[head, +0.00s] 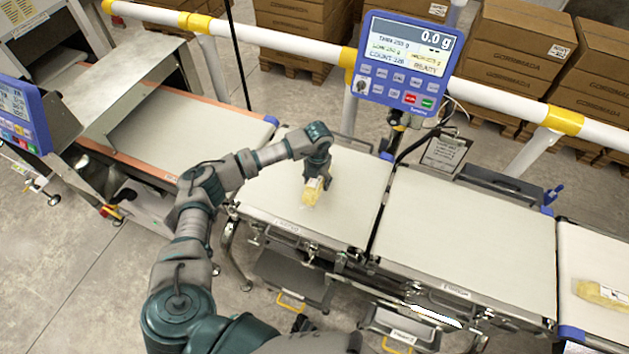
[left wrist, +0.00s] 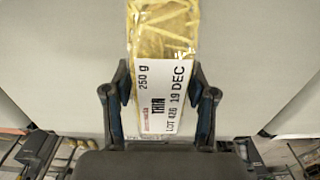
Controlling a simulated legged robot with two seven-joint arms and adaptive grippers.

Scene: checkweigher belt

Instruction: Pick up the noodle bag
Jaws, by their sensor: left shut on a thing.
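The noodle bag (head: 310,196) is a clear bag of yellow noodles with a white label. In the head view it is at the middle of the left belt section, under my left gripper (head: 316,178). In the left wrist view the bag (left wrist: 163,45) runs up the picture, its label reading 250 g, THIN, 19 DEC. The fingers of my left gripper (left wrist: 160,100) are at both sides of the labelled end, shut on it. I cannot tell whether the bag still touches the belt. My right gripper is not in view.
Another yellow bag (head: 603,294) lies on the far right belt. The middle weighing belt (head: 465,235) is empty. A blue display (head: 405,62) reading 0.0 g stands behind the belts by a white and yellow rail (head: 497,94). Brown cartons (head: 515,45) are stacked beyond it.

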